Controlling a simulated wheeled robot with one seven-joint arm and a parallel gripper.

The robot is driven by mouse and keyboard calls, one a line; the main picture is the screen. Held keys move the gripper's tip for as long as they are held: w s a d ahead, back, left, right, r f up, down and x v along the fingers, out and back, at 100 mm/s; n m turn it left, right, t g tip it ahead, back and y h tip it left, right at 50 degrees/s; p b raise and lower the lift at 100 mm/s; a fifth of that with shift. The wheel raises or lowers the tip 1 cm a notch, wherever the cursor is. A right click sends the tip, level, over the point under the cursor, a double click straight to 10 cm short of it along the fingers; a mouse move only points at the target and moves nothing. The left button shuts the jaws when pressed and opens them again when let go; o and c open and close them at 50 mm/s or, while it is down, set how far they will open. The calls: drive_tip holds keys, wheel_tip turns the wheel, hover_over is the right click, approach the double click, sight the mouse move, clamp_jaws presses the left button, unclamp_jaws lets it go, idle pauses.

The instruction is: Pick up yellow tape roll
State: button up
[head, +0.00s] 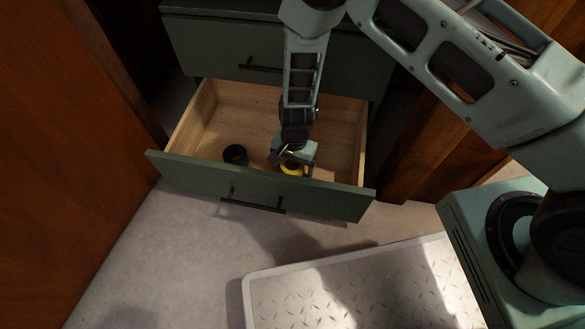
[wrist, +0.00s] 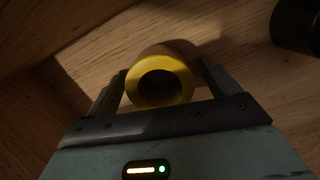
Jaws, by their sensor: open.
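The yellow tape roll (head: 292,169) lies on the floor of the open wooden drawer (head: 350,130), near its front. In the wrist view the yellow tape roll (wrist: 160,82) shows its round end and dark hole. My gripper (head: 292,165) reaches down into the drawer from above, over the roll. In the wrist view the open fingers of my gripper (wrist: 162,88) stand on either side of the roll. I cannot tell whether they touch it.
A black roll (head: 235,154) lies in the drawer to the left; a dark object (wrist: 296,24) shows at the wrist view's upper right. The green drawer front (head: 330,196) with its dark handle and the wooden side walls surround my gripper. A closed drawer (head: 220,45) is above.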

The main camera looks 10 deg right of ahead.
drive_tip(key=c, duration=1.1)
drive_tip(key=shift+r, duration=0.1)
